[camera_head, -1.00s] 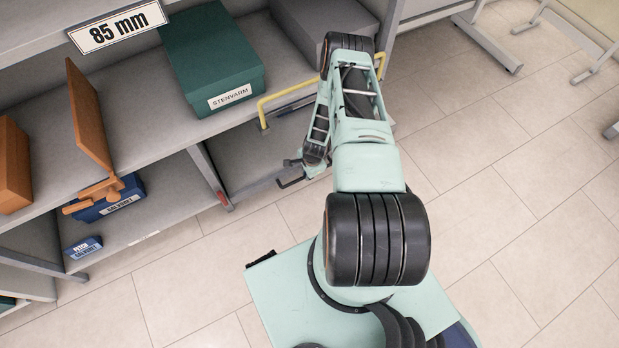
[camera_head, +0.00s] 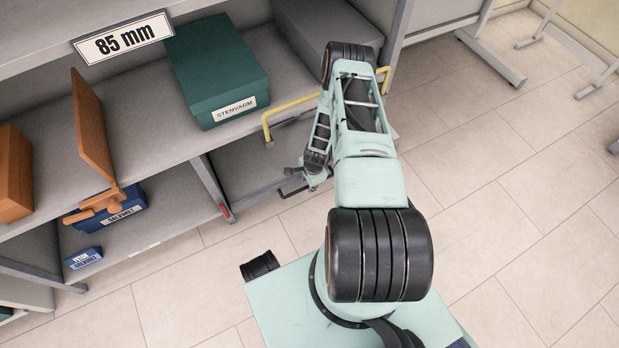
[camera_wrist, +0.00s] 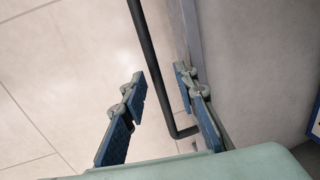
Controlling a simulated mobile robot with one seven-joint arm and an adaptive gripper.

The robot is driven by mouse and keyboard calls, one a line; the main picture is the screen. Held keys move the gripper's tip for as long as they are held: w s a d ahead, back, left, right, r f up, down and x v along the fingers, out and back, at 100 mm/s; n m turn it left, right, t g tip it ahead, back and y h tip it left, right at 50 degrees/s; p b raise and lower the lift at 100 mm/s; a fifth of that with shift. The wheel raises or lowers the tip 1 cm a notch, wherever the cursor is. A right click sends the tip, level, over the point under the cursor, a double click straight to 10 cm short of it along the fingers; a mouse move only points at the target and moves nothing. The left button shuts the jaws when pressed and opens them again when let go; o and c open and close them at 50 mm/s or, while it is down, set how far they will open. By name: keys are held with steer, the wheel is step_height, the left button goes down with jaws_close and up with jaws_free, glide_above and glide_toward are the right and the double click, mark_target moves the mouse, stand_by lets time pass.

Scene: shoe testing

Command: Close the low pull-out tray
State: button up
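The low pull-out tray (camera_head: 250,165) is a grey bottom-level surface in the shelving, partly hidden behind my arm. Its black bar handle (camera_head: 291,191) sticks out at the front edge. My gripper (camera_head: 314,181) is low beside that handle, with its fingers mostly hidden in the head view. In the wrist view my gripper (camera_wrist: 158,84) is open, with its two blue-padded fingers apart. The black handle (camera_wrist: 148,50) runs between them, with a visible gap to the left finger. The grey tray side (camera_wrist: 255,75) fills the right of the wrist view.
A yellow rail (camera_head: 290,103) edges the shelf above, close to my arm. A green box (camera_head: 215,70) stands on that shelf. An orange box (camera_head: 12,172) and blue boxes (camera_head: 125,203) are on the left. Tiled floor (camera_head: 500,190) is clear on the right.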

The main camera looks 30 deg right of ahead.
step_height(320, 180, up, 11)
steer(key=s, duration=0.2)
steer(key=shift+r, duration=0.2)
stand_by(0.5)
